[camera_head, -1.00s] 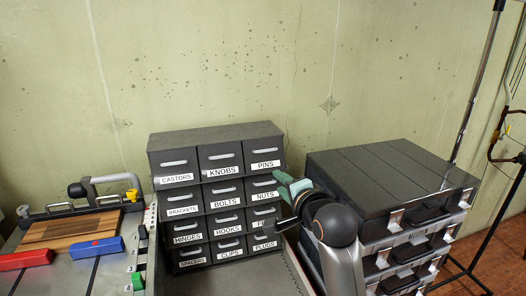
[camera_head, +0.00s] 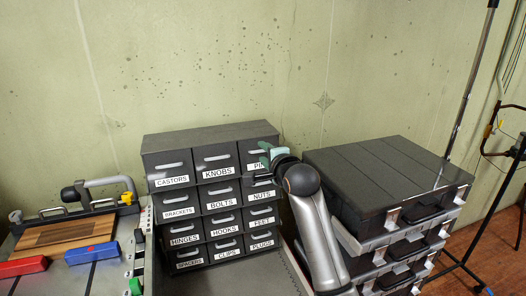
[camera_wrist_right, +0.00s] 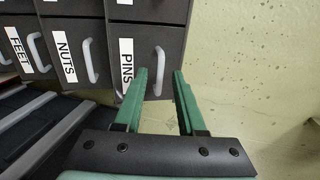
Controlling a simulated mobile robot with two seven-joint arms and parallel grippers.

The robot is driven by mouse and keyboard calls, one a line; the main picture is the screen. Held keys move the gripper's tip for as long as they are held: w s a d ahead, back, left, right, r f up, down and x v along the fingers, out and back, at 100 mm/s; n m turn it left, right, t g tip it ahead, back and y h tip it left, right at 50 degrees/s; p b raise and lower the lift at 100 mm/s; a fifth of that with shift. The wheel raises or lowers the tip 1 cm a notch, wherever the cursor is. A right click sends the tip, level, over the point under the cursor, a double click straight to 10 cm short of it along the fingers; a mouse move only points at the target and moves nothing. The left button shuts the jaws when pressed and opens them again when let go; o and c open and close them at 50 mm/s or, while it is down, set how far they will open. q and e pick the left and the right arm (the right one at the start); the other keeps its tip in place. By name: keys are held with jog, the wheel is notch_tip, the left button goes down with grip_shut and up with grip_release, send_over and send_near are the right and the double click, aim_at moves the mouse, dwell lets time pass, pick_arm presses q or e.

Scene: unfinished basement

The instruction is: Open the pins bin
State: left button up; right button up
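The pins bin (camera_head: 248,149) is the dark top-right drawer of the small cabinet, and its front looks flush with its neighbours. Its handle and part of its label are hidden by my right gripper (camera_head: 268,156) in the head view. In the right wrist view, the pins bin (camera_wrist_right: 143,36) appears turned sideways with its pale handle (camera_wrist_right: 159,64). My right gripper (camera_wrist_right: 160,76) has its green fingers apart, and the handle shows between the fingertips. I cannot tell whether the fingers touch it. My left gripper is not in view.
The cabinet (camera_head: 205,137) holds several labelled drawers, with the nuts bin (camera_head: 256,205) directly below. Stacked dark cases (camera_head: 385,180) stand close on the right. A wooden board (camera_head: 62,234) and blue (camera_head: 92,253) and red (camera_head: 24,266) blocks lie left. Bare wall is behind.

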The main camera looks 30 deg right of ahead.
jog(key=shift+w+d+f, duration=0.15)
jog(key=shift+w, duration=0.5)
grip_shut()
dwell(1.1)
